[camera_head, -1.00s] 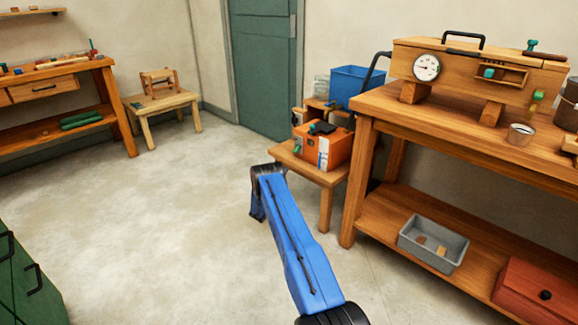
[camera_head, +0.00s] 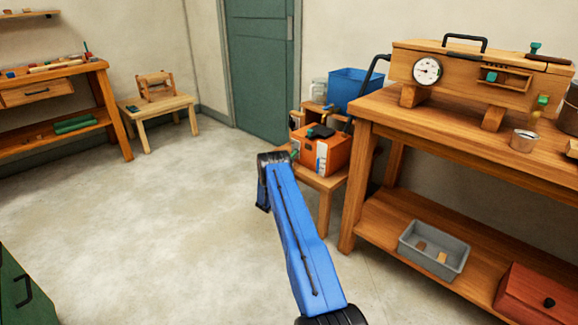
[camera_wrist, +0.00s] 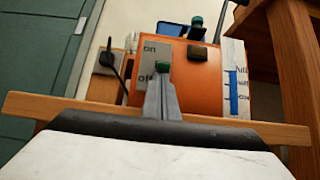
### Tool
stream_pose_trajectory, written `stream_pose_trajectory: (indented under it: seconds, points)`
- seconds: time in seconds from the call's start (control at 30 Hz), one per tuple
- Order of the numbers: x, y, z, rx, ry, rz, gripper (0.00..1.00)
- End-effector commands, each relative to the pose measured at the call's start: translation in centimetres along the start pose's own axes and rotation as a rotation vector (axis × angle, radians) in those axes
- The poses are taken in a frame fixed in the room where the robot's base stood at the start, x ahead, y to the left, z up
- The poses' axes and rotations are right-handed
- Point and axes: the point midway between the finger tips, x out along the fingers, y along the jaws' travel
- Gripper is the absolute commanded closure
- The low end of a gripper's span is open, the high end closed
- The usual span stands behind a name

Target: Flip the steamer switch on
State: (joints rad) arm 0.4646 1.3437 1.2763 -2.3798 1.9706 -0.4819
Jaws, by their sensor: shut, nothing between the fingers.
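The orange steamer (camera_head: 326,155) sits on a low wooden stool (camera_head: 326,182). In the wrist view its front face (camera_wrist: 204,92) fills the middle, with a pale plate marked "on" (camera_wrist: 150,48) above and "off" below. A green switch knob (camera_wrist: 163,67) shows at the lower part of this plate, by "off". My gripper (camera_wrist: 162,84) is shut and empty, its fingertips at or just below the knob. I cannot tell whether they touch. In the head view the gripper is hidden behind my blue arm, and a green bit of the switch (camera_head: 295,154) shows beside it.
A level gauge (camera_wrist: 233,80) with a blue bar is right of the switch. The workbench (camera_head: 425,130) stands close on the right, bearing a wooden box with a dial (camera_head: 427,70). A blue bin (camera_head: 358,86) is behind the steamer. The floor left is clear.

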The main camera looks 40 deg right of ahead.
Motion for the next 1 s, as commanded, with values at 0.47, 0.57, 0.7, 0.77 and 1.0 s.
stream_pose_trajectory:
  seconds: [0.47,0.57,0.7,0.77,1.0]
  points:
    - [0.01,0.03,0.42,0.001,0.078,0.000,1.00]
    - [0.00,0.00,0.43,0.001,0.096,-0.001,1.00]
    - [-0.06,0.01,0.50,0.000,0.124,0.000,1.00]
    - [-0.05,0.03,0.59,0.001,0.136,0.000,1.00]
    - [-0.09,0.05,0.83,0.000,0.192,0.001,1.00]
